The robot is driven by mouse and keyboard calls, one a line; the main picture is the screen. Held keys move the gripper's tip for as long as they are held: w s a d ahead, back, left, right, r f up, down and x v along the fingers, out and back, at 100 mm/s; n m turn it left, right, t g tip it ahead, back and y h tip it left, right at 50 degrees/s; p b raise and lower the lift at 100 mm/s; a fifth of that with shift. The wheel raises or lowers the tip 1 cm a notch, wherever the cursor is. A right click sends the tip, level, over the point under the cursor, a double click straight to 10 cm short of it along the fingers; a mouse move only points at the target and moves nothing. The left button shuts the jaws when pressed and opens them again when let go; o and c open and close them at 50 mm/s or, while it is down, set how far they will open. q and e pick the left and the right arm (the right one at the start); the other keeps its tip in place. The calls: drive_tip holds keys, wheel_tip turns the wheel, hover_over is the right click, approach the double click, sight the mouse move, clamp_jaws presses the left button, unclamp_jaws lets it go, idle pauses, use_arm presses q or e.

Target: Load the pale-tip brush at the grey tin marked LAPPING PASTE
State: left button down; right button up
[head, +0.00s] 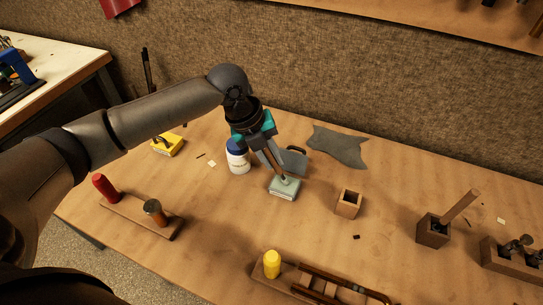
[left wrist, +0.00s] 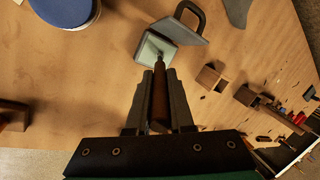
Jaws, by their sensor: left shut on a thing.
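A low, square, pale grey-green tin (head: 284,189) stands on the bench below my left gripper; it also shows in the left wrist view (left wrist: 148,54). No lettering on it is readable. My left gripper (head: 276,163) is shut on the brown handle of a brush (left wrist: 159,97). The brush points down, slightly tilted, with its lower end over the tin's top. The tip looks dark and small in the left wrist view; I cannot tell its colour or whether it touches the paste. My right gripper is not in view.
A white jar with a blue lid (head: 237,158) stands close left of the tin. A dark grey handled object (head: 294,160) is just behind it, and a grey cloth (head: 340,147) lies farther back. An open wooden box (head: 348,204) stands to the right.

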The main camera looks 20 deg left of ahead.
use_arm(q)
drive_tip(key=shift+s+f+p, duration=0.1)
drive_tip(key=shift+f+p, duration=0.05)
drive_tip(key=shift+p, duration=0.2)
idle(1.3)
wheel_tip(320, 180, up, 7)
drive_tip(key=p, duration=0.8)
idle(0.7)
